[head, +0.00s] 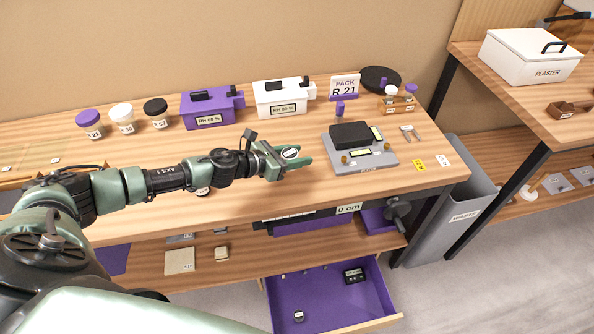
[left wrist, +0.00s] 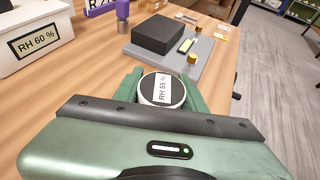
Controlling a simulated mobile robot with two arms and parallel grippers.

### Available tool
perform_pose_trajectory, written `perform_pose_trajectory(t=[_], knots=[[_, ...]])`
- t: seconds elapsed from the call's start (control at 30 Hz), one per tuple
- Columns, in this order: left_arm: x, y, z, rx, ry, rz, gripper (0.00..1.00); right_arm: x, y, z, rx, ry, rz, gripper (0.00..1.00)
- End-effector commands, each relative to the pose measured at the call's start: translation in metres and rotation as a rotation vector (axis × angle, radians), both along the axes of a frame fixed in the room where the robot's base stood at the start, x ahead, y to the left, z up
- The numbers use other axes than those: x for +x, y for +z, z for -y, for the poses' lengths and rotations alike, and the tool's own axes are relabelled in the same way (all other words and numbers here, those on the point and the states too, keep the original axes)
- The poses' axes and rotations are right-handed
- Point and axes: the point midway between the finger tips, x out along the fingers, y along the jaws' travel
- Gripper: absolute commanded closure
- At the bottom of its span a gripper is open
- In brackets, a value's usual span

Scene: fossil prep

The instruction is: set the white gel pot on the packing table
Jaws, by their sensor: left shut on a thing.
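My left gripper (head: 291,160) is shut on a small round pot (head: 291,152). In the left wrist view the pot (left wrist: 162,90) has a pale rim, a dark top and a white label reading RH 55 %. It sits between the green fingers, over the front part of the wooden table (head: 240,150) that carries a PACK R 21 sign (head: 344,87). I cannot tell the pot's height above the wood. Another pot (head: 202,191) is mostly hidden under my left arm. My right gripper is not in view.
Right of the gripper lies a grey scale (head: 378,163) with a black block. Behind stand a white box (head: 284,98), a purple box (head: 208,107) and lidded jars (head: 122,118). Below, a purple drawer (head: 335,290) is open. A second table (head: 560,125) holds a plaster bin (head: 529,57).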

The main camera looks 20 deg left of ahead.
Motion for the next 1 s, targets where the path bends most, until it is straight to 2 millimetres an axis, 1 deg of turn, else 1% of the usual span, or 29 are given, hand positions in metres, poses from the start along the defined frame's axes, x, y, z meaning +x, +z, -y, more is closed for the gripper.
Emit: perform_pose_trajectory(t=[0.03, 0.13, 0.3, 0.37, 0.43, 0.67, 0.83, 0.87, 0.9, 0.93, 1.0], knots=[[0.000, -0.005, 0.000, -0.001, 0.000, 0.000, 1.00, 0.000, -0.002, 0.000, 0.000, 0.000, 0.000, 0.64], [0.000, -0.012, 0.001, -0.001, -0.001, -0.001, 1.00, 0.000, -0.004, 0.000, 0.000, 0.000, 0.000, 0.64], [0.000, -0.038, 0.001, -0.002, 0.001, -0.002, 1.00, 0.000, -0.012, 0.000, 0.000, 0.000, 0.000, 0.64], [0.000, -0.043, 0.000, -0.002, 0.001, 0.000, 1.00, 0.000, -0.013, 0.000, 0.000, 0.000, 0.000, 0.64], [0.000, -0.046, 0.000, 0.000, 0.001, 0.000, 1.00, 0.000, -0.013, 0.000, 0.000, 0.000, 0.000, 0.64], [0.000, -0.045, 0.000, 0.000, 0.000, 0.001, 1.00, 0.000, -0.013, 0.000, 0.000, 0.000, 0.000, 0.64], [0.000, -0.051, 0.000, 0.000, 0.000, 0.001, 1.00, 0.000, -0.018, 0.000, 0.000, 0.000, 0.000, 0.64], [0.000, -0.050, 0.000, 0.000, 0.000, 0.001, 0.54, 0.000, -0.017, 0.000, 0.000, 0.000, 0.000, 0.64], [0.000, -0.049, 0.000, 0.000, 0.000, 0.001, 0.43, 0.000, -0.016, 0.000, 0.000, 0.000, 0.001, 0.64], [0.000, -0.049, 0.000, 0.000, 0.000, 0.001, 0.37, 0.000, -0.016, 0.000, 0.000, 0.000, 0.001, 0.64], [0.000, -0.049, 0.000, 0.001, 0.000, 0.000, 0.37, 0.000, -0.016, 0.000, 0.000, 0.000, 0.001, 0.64]])
